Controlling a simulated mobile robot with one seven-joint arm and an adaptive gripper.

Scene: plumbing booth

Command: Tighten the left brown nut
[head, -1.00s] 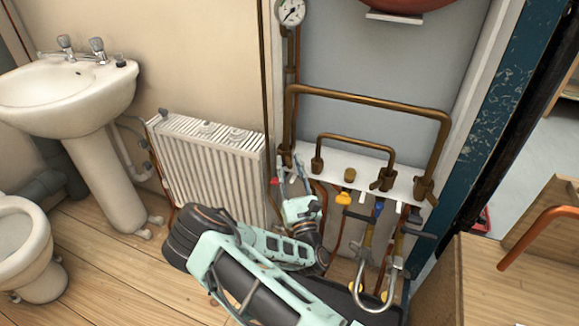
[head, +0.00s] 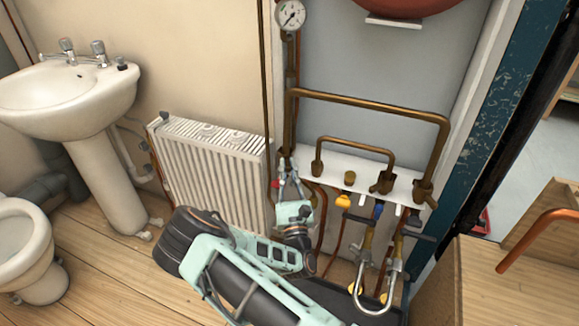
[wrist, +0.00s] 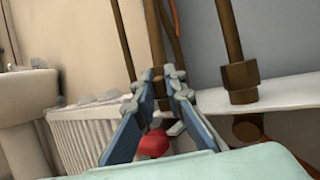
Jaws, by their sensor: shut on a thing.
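The left brown nut (head: 286,160) is at the lower left end of the large brown pipe, beside the white shelf. My gripper (head: 289,172) reaches up to it from below, with its two fingers on either side. In the wrist view, the fingertips (wrist: 160,84) are closed around the nut (wrist: 158,90) at the foot of the upright pipe. The fingers hide much of the nut, so its thread and seating do not show. A red valve handle (wrist: 153,143) shows between and below the fingers.
A white radiator (head: 211,170) stands close to the left of my gripper. Other brown fittings, including one right of the fingers (wrist: 241,82), sit along the white shelf (head: 346,160). Valves and a curved metal hose (head: 376,305) hang at the right.

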